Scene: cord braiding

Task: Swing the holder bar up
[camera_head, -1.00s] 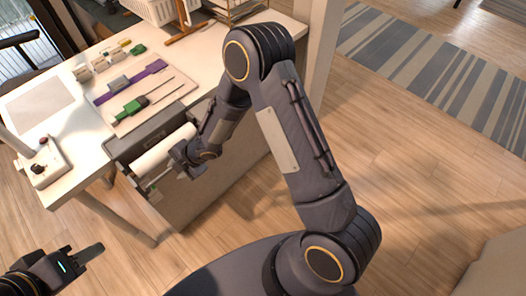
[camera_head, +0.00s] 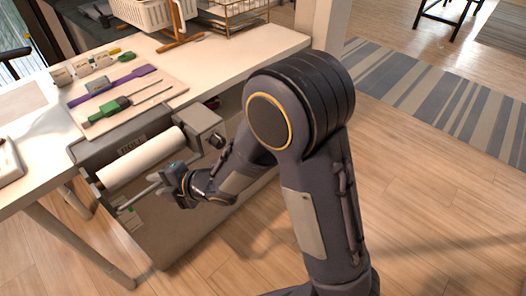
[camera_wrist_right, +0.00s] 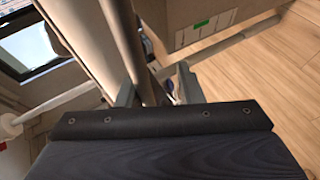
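The holder bar (camera_head: 139,197) is a thin grey rod along the front of the grey roll unit, below and roughly parallel to the white roll (camera_head: 143,159). It runs up to my right gripper (camera_head: 168,182), which is at the bar's right part in the head view. The gripper hides that part. In the right wrist view my two fingers (camera_wrist_right: 154,88) stand apart, with a narrow dark piece between them. A pale rod (camera_wrist_right: 60,103) shows on both sides behind the fingers. I cannot tell whether the fingers clamp the bar. My left gripper is out of view.
A table leg (camera_head: 80,243) stands at left.

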